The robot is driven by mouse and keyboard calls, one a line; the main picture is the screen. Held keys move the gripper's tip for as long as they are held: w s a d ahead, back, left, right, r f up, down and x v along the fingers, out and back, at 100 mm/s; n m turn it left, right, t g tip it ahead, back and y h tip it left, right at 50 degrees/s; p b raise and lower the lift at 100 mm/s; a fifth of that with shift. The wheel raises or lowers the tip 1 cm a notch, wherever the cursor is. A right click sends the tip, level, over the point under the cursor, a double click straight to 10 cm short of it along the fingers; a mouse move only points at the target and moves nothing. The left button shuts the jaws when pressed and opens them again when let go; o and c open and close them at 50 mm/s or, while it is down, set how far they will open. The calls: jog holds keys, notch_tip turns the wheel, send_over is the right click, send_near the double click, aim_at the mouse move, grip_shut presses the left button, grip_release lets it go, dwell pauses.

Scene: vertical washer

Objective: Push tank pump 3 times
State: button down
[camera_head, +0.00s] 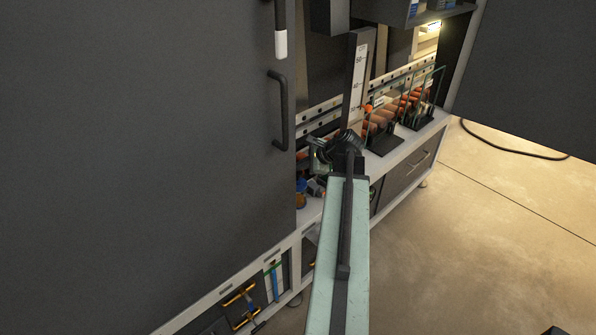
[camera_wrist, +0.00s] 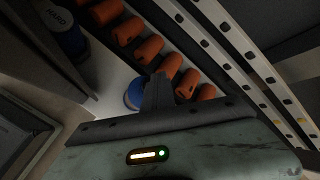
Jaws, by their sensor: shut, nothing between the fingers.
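My gripper (camera_head: 325,148) is in front of the open cabinet at the end of my pale green arm. In the wrist view its dark fingers (camera_wrist: 158,88) are together with nothing between them. A blue round part (camera_wrist: 134,93) lies just left of the fingertips in that view, partly hidden by them; I cannot tell whether they touch. A dark upright panel with a white numbered scale (camera_head: 357,80) stands behind my gripper in the head view. I cannot pick out the tank pump for certain; my gripper and arm cover part of the cabinet there.
Several orange cylinders (camera_wrist: 148,50) line a perforated rail (camera_wrist: 215,50). A blue container (camera_wrist: 62,28) is at the upper left. A large dark door with a handle (camera_head: 280,110) fills the left, and a dark panel (camera_head: 535,75) the right.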

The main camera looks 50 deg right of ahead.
aim_at(300, 173)
jog(key=shift+f+b, duration=0.55)
dwell(0.4)
jog(key=shift+r+p, duration=1.6)
jog(key=shift+p, duration=0.05)
notch_tip(300, 173, up, 5)
jog(key=p, duration=0.5)
